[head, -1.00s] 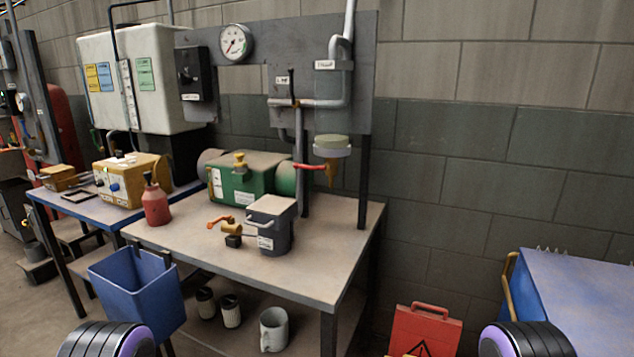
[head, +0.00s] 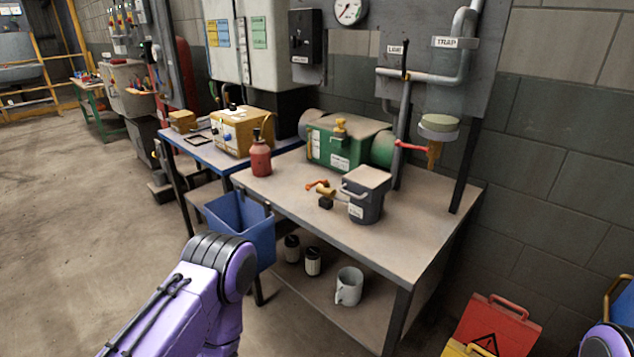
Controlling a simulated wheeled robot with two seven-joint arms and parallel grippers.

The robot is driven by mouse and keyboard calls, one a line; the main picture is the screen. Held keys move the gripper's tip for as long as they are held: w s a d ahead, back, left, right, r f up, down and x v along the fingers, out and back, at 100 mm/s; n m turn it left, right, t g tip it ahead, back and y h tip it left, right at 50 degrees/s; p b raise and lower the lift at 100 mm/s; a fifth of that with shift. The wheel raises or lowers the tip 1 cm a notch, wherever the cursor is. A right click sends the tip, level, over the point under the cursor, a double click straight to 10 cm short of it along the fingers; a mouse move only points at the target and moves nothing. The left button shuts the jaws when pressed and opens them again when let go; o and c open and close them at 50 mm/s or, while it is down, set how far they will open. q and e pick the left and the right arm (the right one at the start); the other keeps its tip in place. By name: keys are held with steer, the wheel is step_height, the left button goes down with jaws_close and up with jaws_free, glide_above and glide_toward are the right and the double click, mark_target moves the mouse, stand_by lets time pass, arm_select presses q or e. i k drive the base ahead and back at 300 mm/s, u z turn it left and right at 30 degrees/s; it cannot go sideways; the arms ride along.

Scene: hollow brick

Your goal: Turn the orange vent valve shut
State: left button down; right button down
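A small brass valve (head: 325,192) with an orange lever (head: 316,184) sits on the workbench, just left of a dark grey canister (head: 367,194) with a light lid. The lever points to the left; the valve seems joined to the canister's side. I cannot tell from here whether it is open or shut. A second valve lever, red-orange (head: 411,147), is on the piping under a round light cup at the back right. My purple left arm rises at lower left, and a bit of my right arm shows at the lower right corner. Neither gripper is in view.
The workbench (head: 420,240) has bare top at front and right. A green tank (head: 340,143) and red bottle (head: 261,155) stand on it. A blue bin (head: 240,225) hangs at its left front. A red case (head: 497,325) stands on the floor at right.

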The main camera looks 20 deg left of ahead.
mark_target(317, 183)
steer(key=z, duration=0.05)
steer(key=k, duration=0.55)
steer(key=u, duration=0.7)
steer(key=i, duration=1.6)
steer(key=z, duration=0.25)
